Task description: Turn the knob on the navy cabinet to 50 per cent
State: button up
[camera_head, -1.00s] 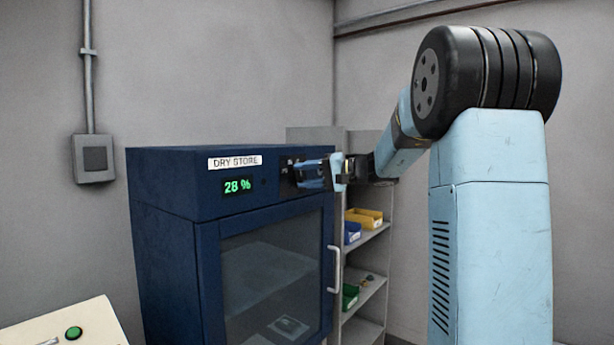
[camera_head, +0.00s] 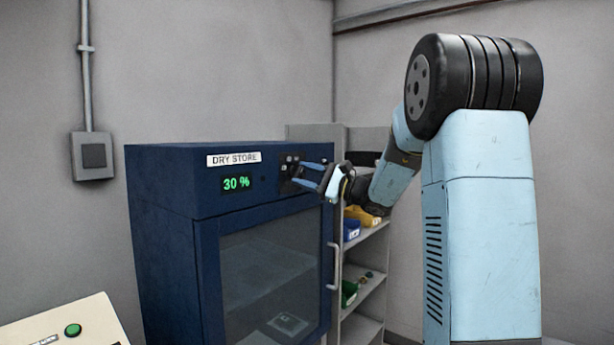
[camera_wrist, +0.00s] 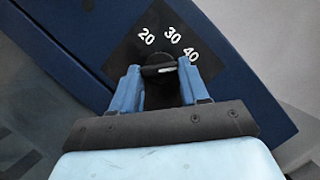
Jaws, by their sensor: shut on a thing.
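The navy cabinet (camera_head: 170,225) stands left of centre, with a DRY STORE label (camera_head: 234,159) on its upper front. Its green display (camera_head: 236,183) reads 30 %. The black knob (camera_wrist: 158,70) sits on a dark dial plate with the marks 20, 30 and 40 in the wrist view; other marks are hidden. My gripper (camera_wrist: 160,82) has its two blue fingers on either side of the knob and is shut on it. In the head view my gripper (camera_head: 300,176) reaches the dial plate (camera_head: 290,164) from the right, and the knob is hidden there.
The cabinet's glass door is shut, with a pale handle (camera_head: 334,268) at its right edge. A grey shelf (camera_head: 372,300) with bins stands right behind the cabinet. A cream console (camera_head: 50,325) with a green button (camera_head: 73,330) is at bottom left.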

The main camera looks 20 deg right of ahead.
jog(key=m+t, duration=0.1)
jog(key=m, duration=0.1)
jog(key=m+t, duration=0.1)
jog(key=m, duration=0.2)
jog(key=m+t+h, duration=0.1)
jog(key=m, duration=0.1)
jog(key=shift+s+a+f+m, duration=0.1)
jog(key=shift+f+m, duration=0.25)
jog(key=shift+m, duration=0.05)
jog(key=shift+m+t, duration=0.3)
jog(key=shift+t, duration=0.1)
jog(key=o, duration=1.1)
jog(key=shift+r, duration=0.1)
jog(key=shift+c, duration=0.2)
jog(key=v, duration=1.3)
jog(key=shift+s+d, duration=0.25)
jog(key=shift+d, duration=0.05)
jog(key=shift+a, duration=0.1)
